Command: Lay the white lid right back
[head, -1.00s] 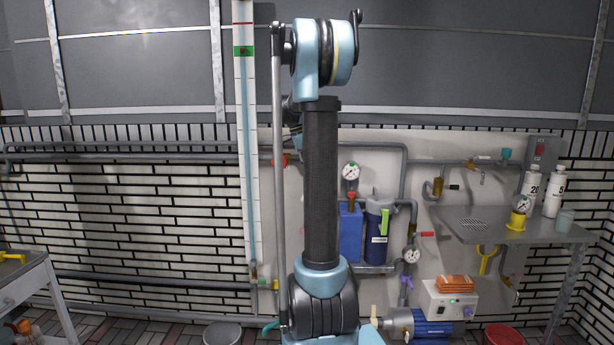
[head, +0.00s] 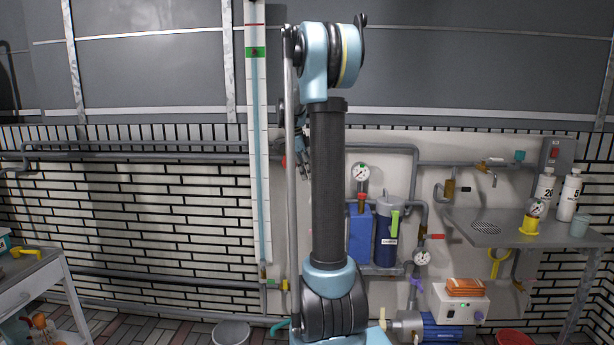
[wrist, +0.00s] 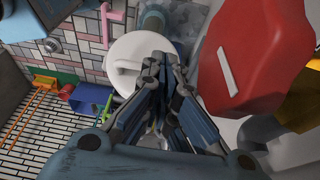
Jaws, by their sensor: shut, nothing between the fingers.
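A round white piece (wrist: 128,48) with a raised white bar on its face shows in the wrist view, just beyond my fingertips and partly hidden by them. It looks like the white lid, but I cannot tell whether it is hinged or loose. My gripper (wrist: 166,70) is shut and empty in front of it. I cannot tell whether the fingertips touch it. In the head view my gripper (head: 303,160) is mostly hidden behind my arm, near the wall panel. The lid cannot be made out there.
A large red piece with a white bar (wrist: 255,50) is close on the right in the wrist view. Pipes, a gauge (head: 361,173) and a blue filter housing (head: 387,235) crowd the panel. A metal shelf (head: 500,229) stands right, a cart (head: 40,285) left.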

